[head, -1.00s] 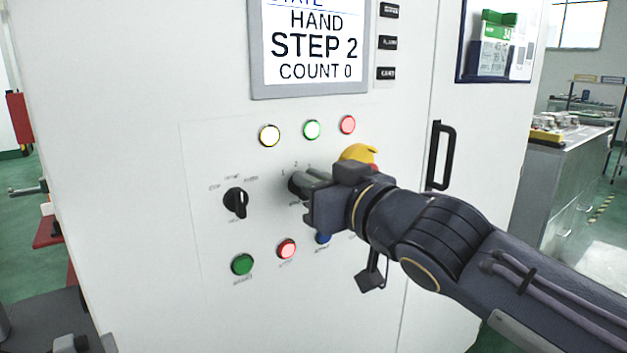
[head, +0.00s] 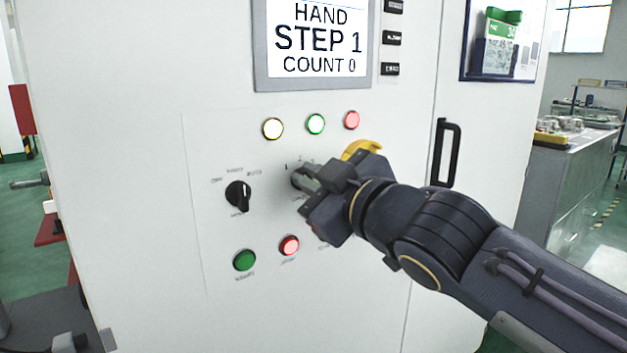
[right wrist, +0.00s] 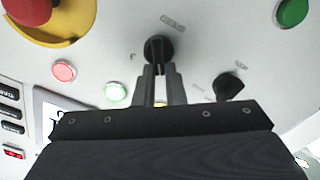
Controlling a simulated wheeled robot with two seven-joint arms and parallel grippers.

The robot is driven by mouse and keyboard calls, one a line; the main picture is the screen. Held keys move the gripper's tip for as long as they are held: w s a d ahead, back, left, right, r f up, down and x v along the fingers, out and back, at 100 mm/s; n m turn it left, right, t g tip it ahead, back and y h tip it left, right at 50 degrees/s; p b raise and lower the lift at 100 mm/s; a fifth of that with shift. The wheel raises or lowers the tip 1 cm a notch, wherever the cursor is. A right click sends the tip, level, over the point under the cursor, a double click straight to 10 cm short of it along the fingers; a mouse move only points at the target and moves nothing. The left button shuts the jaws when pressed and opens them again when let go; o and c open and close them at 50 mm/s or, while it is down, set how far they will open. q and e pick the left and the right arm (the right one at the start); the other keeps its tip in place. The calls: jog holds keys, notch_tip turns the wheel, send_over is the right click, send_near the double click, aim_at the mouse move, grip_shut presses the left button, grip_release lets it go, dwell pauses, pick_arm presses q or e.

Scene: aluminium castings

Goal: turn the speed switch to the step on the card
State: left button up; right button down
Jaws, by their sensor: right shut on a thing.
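The speed switch (right wrist: 158,47) is a round black knob on the white cabinet front. My right gripper (head: 302,181) is shut on it, with both fingers on the knob in the right wrist view (right wrist: 157,68). In the head view the gripper is rolled, and it hides most of the switch and some of its marks. The display (head: 318,40) above reads HAND, STEP 1, COUNT 0. I cannot make out for certain which sheet is the card. My left gripper is not in view.
A second black selector (head: 238,195) sits left of the switch. Yellow (head: 272,129), green (head: 316,124) and red (head: 352,119) lamps are above. Green (head: 244,260) and red (head: 289,245) buttons are below. A yellow-backed emergency stop (right wrist: 37,15) and a door handle (head: 447,153) are close to my right arm.

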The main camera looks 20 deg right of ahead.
jog(key=shift+a+f+n, duration=0.15)
jog(key=shift+f+n, duration=0.05)
jog(key=shift+n, duration=0.9)
jog(key=c, duration=1.5)
grip_release()
jog(key=shift+s, duration=0.1)
jog(key=v, duration=0.7)
jog(key=shift+s, duration=0.35)
